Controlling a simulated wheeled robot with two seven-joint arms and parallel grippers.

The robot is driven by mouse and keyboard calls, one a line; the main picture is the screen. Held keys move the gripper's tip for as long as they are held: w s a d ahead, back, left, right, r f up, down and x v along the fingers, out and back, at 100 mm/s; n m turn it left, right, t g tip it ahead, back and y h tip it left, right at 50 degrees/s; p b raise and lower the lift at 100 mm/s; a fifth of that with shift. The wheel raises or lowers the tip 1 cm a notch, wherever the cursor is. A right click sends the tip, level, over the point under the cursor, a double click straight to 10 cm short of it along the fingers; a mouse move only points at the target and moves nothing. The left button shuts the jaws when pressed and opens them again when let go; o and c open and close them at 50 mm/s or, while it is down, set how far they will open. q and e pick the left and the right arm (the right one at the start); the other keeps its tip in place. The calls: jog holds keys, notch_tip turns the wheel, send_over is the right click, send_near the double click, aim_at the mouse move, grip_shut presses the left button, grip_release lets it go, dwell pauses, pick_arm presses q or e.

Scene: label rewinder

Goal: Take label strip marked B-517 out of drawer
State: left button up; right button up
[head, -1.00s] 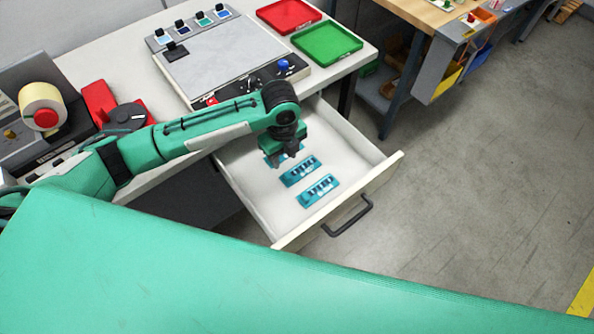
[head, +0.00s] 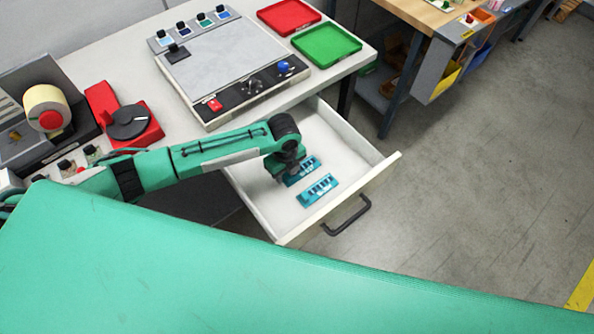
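The pulled-out drawer (head: 345,150) holds teal label strips with dark and white marks. The front strip (head: 318,190) lies in full view on the drawer floor. A second strip (head: 307,168) lies behind it, its left part covered by my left gripper (head: 285,178). The marking on each is too small to read, so I cannot tell which is B-517. My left gripper points down inside the drawer, at the left end of the second strip. Its fingers are dark and small; I cannot tell whether they are open or touch the strip. My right gripper is not in view.
The white table carries a grey panel (head: 225,60) with a control strip, a red tray (head: 288,16) and a green tray (head: 327,43). A red device with a black dial (head: 128,122) and a label roll (head: 46,107) stand left. The drawer's right side is clear.

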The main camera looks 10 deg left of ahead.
pick_arm(q)
grip_shut()
